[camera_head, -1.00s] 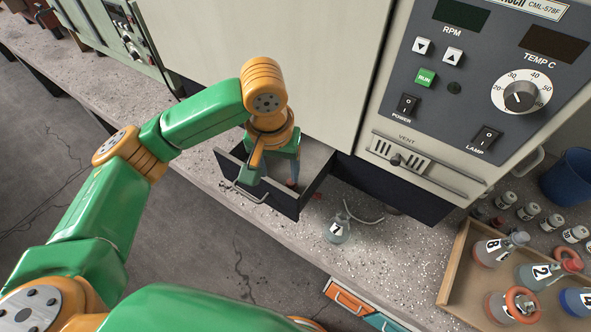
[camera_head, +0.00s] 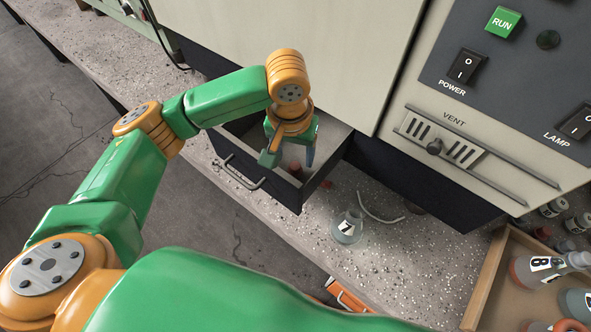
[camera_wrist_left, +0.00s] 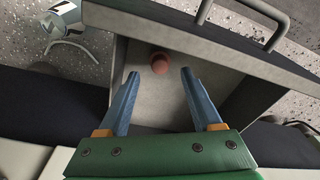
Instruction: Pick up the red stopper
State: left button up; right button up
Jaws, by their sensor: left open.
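The red stopper (camera_head: 295,168) sits inside the open drawer (camera_head: 233,163) and looks small and round. In the left wrist view the stopper (camera_wrist_left: 159,63) stands on the drawer's grey floor, just beyond the gap between the fingertips. My left gripper (camera_head: 290,158) points down into the drawer, and its blue fingers partly cover the inside. In the left wrist view the left gripper (camera_wrist_left: 160,74) is open, with nothing between its fingers. I cannot tell its exact height above the stopper. My right gripper is not in view.
A flask marked 7 (camera_head: 348,227) stands on the bench right of the drawer, beside a thin pale curved tube (camera_head: 380,210). A wooden tray (camera_head: 489,272) with flasks is at the lower right. The machine (camera_head: 475,130) rises behind.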

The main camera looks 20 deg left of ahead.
aim_at(295, 166)
pick_arm(q)
jog(key=f, duration=0.4)
jog(key=shift+w+f, duration=0.1)
jog(key=shift+w, duration=0.2)
grip_shut()
